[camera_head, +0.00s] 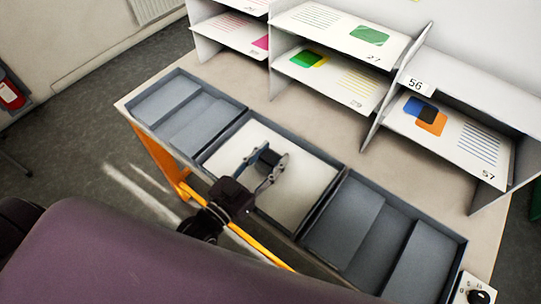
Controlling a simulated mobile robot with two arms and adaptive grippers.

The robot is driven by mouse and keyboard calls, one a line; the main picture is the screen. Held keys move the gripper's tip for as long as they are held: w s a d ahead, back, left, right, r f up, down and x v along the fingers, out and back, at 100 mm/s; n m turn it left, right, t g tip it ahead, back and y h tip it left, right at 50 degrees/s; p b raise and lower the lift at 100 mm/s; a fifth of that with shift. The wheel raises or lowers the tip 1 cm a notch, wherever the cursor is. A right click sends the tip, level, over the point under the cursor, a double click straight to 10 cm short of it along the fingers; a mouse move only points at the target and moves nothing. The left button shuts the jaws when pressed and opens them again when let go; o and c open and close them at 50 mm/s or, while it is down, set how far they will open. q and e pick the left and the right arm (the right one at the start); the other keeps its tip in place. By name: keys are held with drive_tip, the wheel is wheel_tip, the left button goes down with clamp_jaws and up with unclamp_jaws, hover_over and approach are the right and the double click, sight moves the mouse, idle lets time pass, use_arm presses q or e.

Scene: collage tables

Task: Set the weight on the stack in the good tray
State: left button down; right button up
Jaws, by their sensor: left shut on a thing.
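My left gripper (266,162) is over the middle tray (219,146), with its two fingers shut on a small dark block, the weight (268,155). The middle tray is blue-grey and holds a pale stack of sheets (300,172). The weight is above the middle of the stack; I cannot tell whether it touches it. No label shows which tray is the good one. My right gripper is not in view.
Blue-grey trays with no sheets, one on the left (205,94) and one on the right (455,238), flank the middle tray. White shelves (392,136) with printed sheets stand behind. A small box with a dark knob (480,297) is at the lower right.

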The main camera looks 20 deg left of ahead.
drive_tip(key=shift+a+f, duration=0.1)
use_arm(q)
drive_tip(key=c, duration=1.7)
unclamp_jaws()
drive_tip(key=o, duration=0.5)
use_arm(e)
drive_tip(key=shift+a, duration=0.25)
use_arm(q)
drive_tip(key=shift+f, duration=0.15)
drive_tip(key=shift+s+a, duration=0.15)
drive_tip(key=shift+s, duration=0.3)
drive_tip(key=v, duration=1.1)
drive_tip(key=shift+s, duration=0.1)
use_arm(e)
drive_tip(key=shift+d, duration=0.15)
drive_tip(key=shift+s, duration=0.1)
